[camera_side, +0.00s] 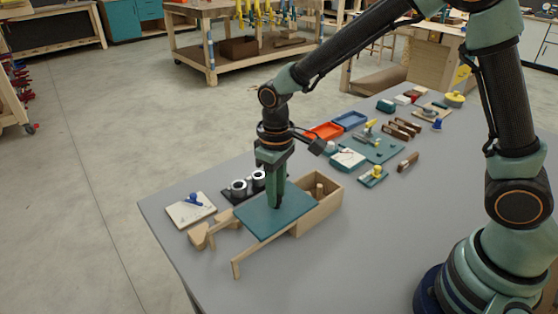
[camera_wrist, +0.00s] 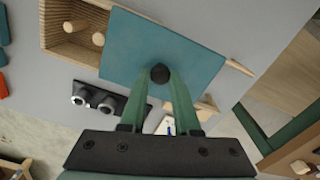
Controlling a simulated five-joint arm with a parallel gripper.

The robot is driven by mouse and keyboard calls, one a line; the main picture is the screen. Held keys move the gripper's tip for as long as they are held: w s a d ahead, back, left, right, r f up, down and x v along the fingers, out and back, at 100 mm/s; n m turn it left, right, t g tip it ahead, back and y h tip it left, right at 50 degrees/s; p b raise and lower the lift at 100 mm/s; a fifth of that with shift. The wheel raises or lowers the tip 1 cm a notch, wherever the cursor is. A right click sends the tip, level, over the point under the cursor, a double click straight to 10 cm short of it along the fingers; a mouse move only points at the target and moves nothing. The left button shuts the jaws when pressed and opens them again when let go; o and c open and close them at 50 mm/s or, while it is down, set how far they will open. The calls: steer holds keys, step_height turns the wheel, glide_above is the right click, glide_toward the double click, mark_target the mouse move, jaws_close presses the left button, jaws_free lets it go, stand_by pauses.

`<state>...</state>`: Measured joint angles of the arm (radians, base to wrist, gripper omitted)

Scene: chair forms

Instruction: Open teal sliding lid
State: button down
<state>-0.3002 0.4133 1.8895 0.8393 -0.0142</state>
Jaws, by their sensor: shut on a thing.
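The teal sliding lid (camera_side: 262,215) is a flat panel on a wooden box (camera_side: 320,207). It covers part of the box and sticks out past one end along wooden rails, so the other end is open, with wooden pegs (camera_side: 320,190) inside. In the wrist view the lid (camera_wrist: 150,52) shows a round dark knob (camera_wrist: 160,73) on top. My gripper (camera_side: 277,203) points down over the lid. In the wrist view my gripper (camera_wrist: 162,76) has its fingers closed around the knob. The knob is hidden by the fingers in the side view.
Beside the box lie a black holder with white-rimmed cylinders (camera_side: 248,185), a pale board with a blue piece (camera_side: 191,208) and wooden pieces (camera_side: 212,231) near the table edge. Trays, a teal mat (camera_side: 372,148) and tools lie farther back. The grey table's front is clear.

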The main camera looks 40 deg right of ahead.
mark_target(254, 220)
steer(key=a, duration=0.6)
steer(key=shift+a, duration=0.1)
steer(key=c, duration=0.6)
jaws_free()
step_height(254, 220, up, 12)
steer(key=shift+r, duration=0.1)
steer(key=s+d+r+m+t, duration=0.1)
steer(key=s+d+t, duration=0.1)
steer(key=d, duration=0.4)
steer(key=s+d+r+m+t, duration=0.1)
steer(key=s+d, duration=0.4)
steer(key=d, duration=0.1)
steer(key=s+d+r+m+t, duration=0.1)
steer(key=s+d+t, duration=0.1)
steer(key=d, duration=0.4)
steer(key=shift+s+d+r+m+t, duration=0.1)
steer(key=shift+s+r+m+t, duration=0.2)
steer(key=shift+s, duration=0.35)
